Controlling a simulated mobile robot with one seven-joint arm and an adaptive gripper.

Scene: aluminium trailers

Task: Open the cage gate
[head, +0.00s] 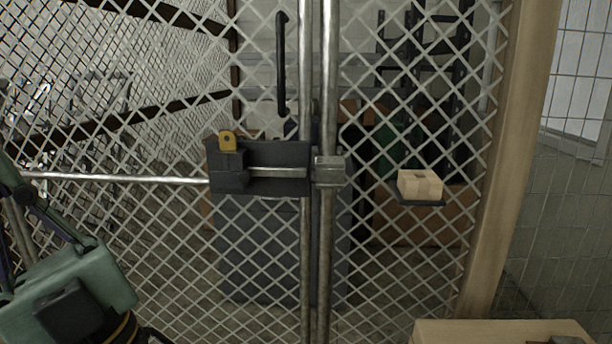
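The cage gate (150,240) is a chain-link mesh panel with a bright horizontal rail and a steel edge post. It stands against a second post, with only a narrow gap between. A dark latch plate (275,155) carries a yellow tab (228,142) at its left. Its metal bolt (270,172) runs right to a grey bracket (328,171) on the neighbouring post. A black vertical handle (281,65) is above the latch. My gripper (45,215) is at the lower left, apart from the latch; the frame edge cuts it off, so its fingertips are unclear.
A small cardboard box (420,184) shows at the right mesh on a dark ledge. A wooden post (508,150) borders the mesh on the right. A wooden surface (500,332) stands at the lower right. Shelving and bins are behind the mesh.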

